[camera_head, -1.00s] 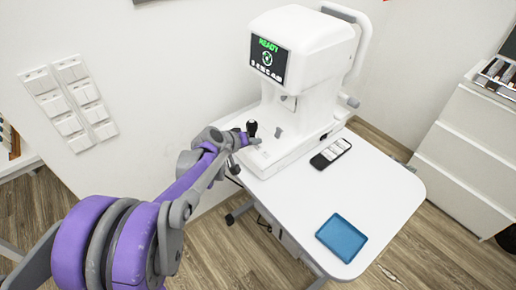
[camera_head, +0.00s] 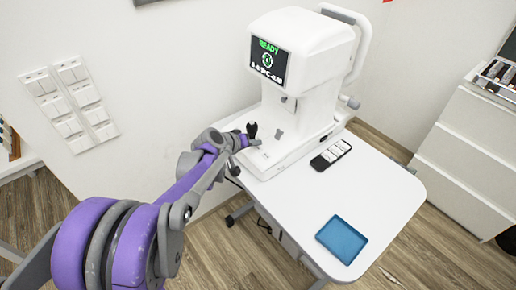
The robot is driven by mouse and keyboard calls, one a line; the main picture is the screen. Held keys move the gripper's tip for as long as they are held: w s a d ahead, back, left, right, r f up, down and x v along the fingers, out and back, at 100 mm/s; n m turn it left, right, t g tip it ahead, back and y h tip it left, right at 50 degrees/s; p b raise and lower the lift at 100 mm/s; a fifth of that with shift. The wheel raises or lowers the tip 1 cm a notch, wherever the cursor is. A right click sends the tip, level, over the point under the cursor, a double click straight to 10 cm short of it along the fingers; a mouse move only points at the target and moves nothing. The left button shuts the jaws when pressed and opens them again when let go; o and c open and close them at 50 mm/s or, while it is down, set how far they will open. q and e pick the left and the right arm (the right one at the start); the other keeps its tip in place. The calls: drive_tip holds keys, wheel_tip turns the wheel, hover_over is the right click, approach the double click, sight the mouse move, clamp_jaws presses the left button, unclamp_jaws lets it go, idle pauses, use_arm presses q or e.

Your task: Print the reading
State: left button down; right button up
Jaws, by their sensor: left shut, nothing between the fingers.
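The white eye-test machine (camera_head: 305,60) stands on the white table. Its dark screen (camera_head: 268,62) shows green "READY" above a round green mark and a row of white characters too small to read. A black joystick (camera_head: 252,130) stands upright on the machine's base (camera_head: 290,158). My left gripper (camera_head: 254,142) is shut and empty, with its tip at the base right by the joystick. I cannot tell whether it touches the base or the joystick. No printed paper shows. My right gripper is out of view.
A blue tray (camera_head: 341,240) and a dark handheld device (camera_head: 331,155) with a light face lie on the white table (camera_head: 375,190). The tabletop between them is clear. White drawers (camera_head: 465,150) stand at the right; light panels (camera_head: 72,98) hang on the left wall.

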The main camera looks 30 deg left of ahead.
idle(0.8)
use_arm(q)
drive_tip(key=shift+f, duration=0.4)
drive_tip(key=shift+w+f+b, duration=0.1)
drive_tip(key=shift+f+b, duration=0.25)
drive_tip(key=shift+b, duration=0.1)
idle(0.3)
drive_tip(key=shift+r, duration=0.1)
drive_tip(key=shift+r+p, duration=0.65)
drive_tip(key=shift+r, duration=0.05)
drive_tip(key=r+p, duration=0.2)
drive_tip(key=r, duration=0.1)
drive_tip(key=r+p, duration=0.2)
drive_tip(key=shift+s+a, duration=0.1)
drive_tip(key=shift+s, duration=0.3)
idle(0.3)
